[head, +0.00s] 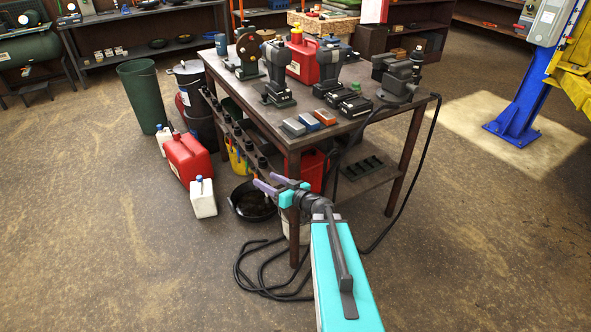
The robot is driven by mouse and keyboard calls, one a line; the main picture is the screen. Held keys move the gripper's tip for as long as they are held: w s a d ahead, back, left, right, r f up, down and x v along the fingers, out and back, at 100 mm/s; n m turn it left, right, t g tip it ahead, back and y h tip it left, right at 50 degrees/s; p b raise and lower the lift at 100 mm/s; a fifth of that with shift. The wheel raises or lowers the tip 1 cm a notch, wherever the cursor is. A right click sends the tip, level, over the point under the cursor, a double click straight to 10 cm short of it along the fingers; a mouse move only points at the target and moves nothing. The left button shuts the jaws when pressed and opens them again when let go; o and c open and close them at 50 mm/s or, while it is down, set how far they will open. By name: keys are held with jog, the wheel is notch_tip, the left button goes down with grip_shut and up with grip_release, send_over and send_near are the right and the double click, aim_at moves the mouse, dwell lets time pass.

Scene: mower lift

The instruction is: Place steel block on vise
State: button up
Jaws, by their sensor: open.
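Three small blocks lie in a row near the front edge of the workbench (350,122). The leftmost is a plain grey block (293,127), which looks like the steel block. Beside it are a blue-topped block (308,122) and an orange-topped block (324,117). A dark grey vise (399,80) stands at the bench's right corner. I cannot make out anything between its jaws. My gripper (266,183), with purple fingers, is open and empty. In the picture it is below the blocks, in front of the bench, apart from them.
Two drill-like tools (277,75) and a red fuel can (302,60) stand on the bench, with dark battery packs (354,105) near the vise. Red (189,160) and white (202,198) jugs are on the floor left. A black cable (262,285) lies by the bench legs.

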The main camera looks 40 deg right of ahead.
jog(key=w+a+f+m+g+h, duration=0.1)
jog(key=a+f+m+g+h, duration=0.15)
jog(key=a+f, duration=0.95)
jog(key=s+a+f+m+g+h, duration=0.1)
jog(key=s+a+f+g+h, duration=0.15)
jog(key=s+f, duration=0.4)
jog(key=s+a+f+g+h, duration=0.1)
jog(key=s+f+g, duration=0.25)
jog(key=f, duration=0.65)
jog(key=s+a+f+g, duration=0.2)
jog(key=s+f+g, duration=0.2)
jog(key=s, duration=0.5)
jog(key=s+a+f+g, duration=0.2)
jog(key=s+f+g, duration=0.15)
jog(key=s, duration=0.55)
jog(key=s+a+n+g+y, duration=0.1)
jog(key=s+a+n+g, duration=0.1)
jog(key=s, duration=0.5)
jog(key=s+a+r+n+g+y, duration=0.1)
jog(key=s+a+n+g, duration=0.1)
jog(key=s+g, duration=0.2)
jog(key=s, duration=0.3)
jog(key=shift+s+r, duration=0.3)
jog(key=shift+c, duration=0.3)
